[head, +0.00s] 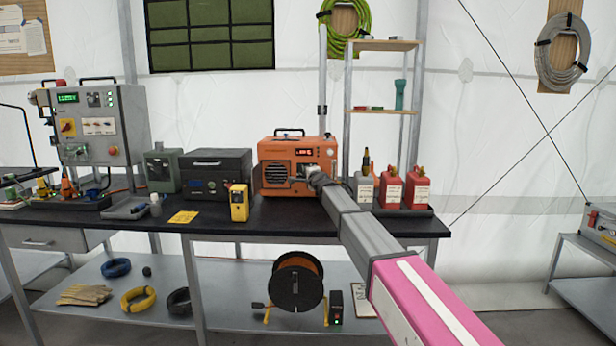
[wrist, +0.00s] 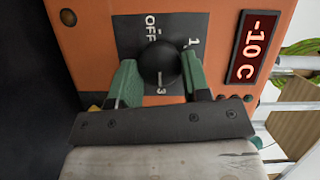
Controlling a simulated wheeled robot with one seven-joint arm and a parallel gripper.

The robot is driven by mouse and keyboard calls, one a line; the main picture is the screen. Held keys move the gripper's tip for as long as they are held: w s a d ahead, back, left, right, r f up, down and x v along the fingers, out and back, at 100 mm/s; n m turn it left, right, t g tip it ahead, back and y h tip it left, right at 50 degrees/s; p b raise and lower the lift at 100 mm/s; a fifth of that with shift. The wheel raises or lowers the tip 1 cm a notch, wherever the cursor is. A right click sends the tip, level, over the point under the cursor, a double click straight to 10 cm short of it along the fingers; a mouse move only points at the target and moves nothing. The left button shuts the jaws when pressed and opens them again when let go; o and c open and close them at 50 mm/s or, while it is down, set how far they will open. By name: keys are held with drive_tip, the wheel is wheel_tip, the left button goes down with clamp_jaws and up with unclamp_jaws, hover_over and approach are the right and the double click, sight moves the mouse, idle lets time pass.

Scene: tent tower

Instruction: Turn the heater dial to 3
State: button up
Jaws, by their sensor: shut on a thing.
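The orange heater (head: 283,182) stands on the black bench top, with a front grille and a small red display. In the wrist view the heater's panel (wrist: 210,25) fills most of the picture, and its display (wrist: 254,48) reads -10 C. The round black dial (wrist: 158,66) sits on a dark plate marked OFF, 1 and 3. My gripper (wrist: 158,75) is shut on the dial, with one green finger on each side. I cannot make out the dial's pointer, and part of the scale is hidden. In the head view my gripper (head: 306,174) is at the heater's front, hiding the dial.
Red cans (head: 404,190) and a grey can stand in a tray close right of my arm. A dark case (head: 217,174) and a yellow meter (head: 239,203) stand left of the heater. The bench's front middle is mostly clear.

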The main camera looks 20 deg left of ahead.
drive_tip(key=o, duration=0.9)
drive_tip(key=shift+s, duration=0.1)
drive_tip(key=v, duration=1)
drive_tip(key=shift+s+d, duration=0.15)
drive_tip(key=shift+s, duration=0.1)
